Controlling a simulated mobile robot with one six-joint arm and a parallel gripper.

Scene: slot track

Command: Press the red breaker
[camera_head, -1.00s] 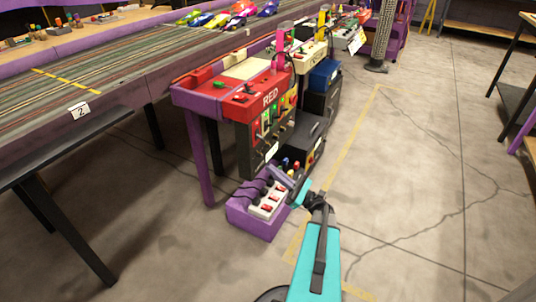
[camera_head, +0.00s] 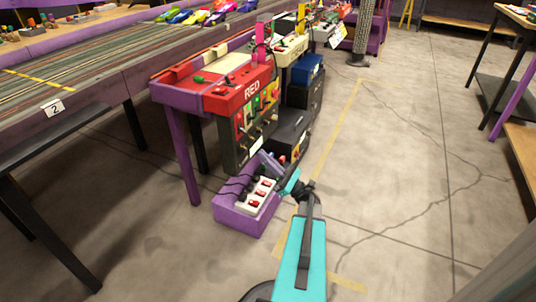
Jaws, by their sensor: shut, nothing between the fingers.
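The red station (camera_head: 240,94), labelled RED, stands at the end of the track on purple legs. Below its top is a dark panel (camera_head: 236,148) with small red, green and yellow parts. On the floor below sits a purple box (camera_head: 240,224) bearing a white strip (camera_head: 255,196) with several red switches. I cannot tell for certain which small red part is the breaker. My gripper (camera_head: 267,160), on the teal arm, is shut and empty near the back right of the strip, in front of the panel. Its tips are small and partly lost against the dark parts behind.
Dark cabinets (camera_head: 303,100) and more stations stand behind the red one. The slot track (camera_head: 130,55) and a dark bench (camera_head: 50,150) are on the left. Open concrete floor lies to the right, with a shelved table (camera_head: 505,90) beyond.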

